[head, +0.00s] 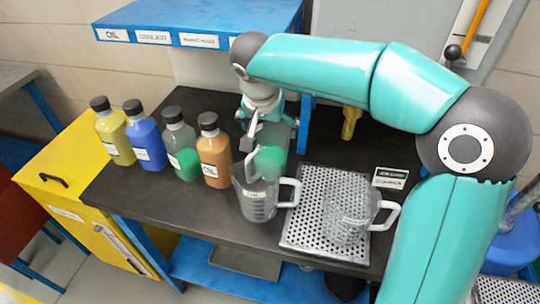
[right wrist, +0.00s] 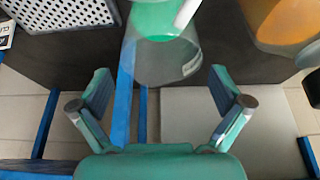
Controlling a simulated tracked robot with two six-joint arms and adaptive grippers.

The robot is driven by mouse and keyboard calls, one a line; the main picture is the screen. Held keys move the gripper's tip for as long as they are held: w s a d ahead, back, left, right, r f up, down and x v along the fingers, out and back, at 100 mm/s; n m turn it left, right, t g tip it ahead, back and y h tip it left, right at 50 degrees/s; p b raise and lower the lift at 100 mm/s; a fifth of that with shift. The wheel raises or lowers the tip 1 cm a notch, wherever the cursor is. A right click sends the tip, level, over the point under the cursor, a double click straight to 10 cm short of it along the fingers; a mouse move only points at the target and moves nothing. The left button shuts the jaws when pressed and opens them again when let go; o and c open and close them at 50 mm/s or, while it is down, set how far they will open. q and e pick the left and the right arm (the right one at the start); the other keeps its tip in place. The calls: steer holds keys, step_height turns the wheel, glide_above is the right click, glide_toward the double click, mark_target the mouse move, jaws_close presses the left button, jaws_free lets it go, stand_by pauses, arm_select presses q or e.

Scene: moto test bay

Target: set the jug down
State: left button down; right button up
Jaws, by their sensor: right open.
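A clear jug with green liquid stands at the middle of the bench, in the head view (head: 272,162), partly hidden by my right gripper and a front jug. In the right wrist view this jug (right wrist: 150,62) lies ahead of the fingers. My right gripper (head: 250,140) is open, fingers (right wrist: 160,100) wide apart, with nothing seen between them. A clear empty-looking jug (head: 257,206) with a label and pale handle stands in front of it. Another clear jug (head: 346,222) stands on the perforated tray (head: 300,232). My left gripper is not in view.
Several black-capped bottles stand in a row on the left, the orange one (head: 214,158) nearest the jugs. A blue labelled shelf (head: 180,22) is behind. A yellow cabinet (head: 60,185) is at far left.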

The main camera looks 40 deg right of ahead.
mark_target(270, 140)
steer(key=shift+a+x, duration=0.1)
steer(key=shift+x, duration=1.5)
steer(key=shift+a+x, duration=0.15)
steer(key=shift+x, duration=1.5)
steer(key=c, duration=1.2)
steer(key=shift+c, duration=0.9)
steer(key=shift+r, duration=0.15)
